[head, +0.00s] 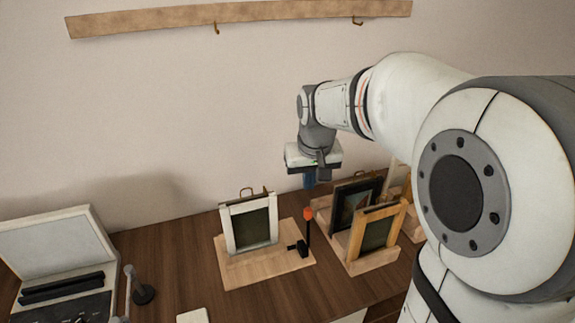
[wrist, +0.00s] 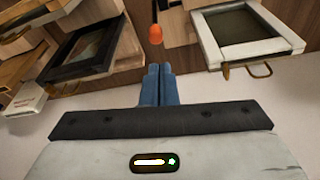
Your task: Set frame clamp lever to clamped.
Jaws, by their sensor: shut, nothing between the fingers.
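The frame clamp lever (head: 307,228) stands upright in the head view, a thin dark rod with an orange-red tip, beside a black block on a light wooden base (head: 265,268). A white picture frame (head: 248,226) stands on that base to the left of the lever. In the wrist view the lever's orange tip (wrist: 156,34) shows just beyond my fingers, and the white frame (wrist: 247,35) is to the right. My gripper (head: 310,180) is shut and empty, above and slightly behind the lever tip, apart from it. Its blue fingers (wrist: 158,72) are together.
Right of the lever, a wooden rack (head: 372,263) holds a dark frame (head: 355,198) and a light wood frame (head: 377,230). An open case (head: 60,250) is at the far left, near a small dark-based stand (head: 143,294). Bare table (head: 180,262) lies between case and base.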

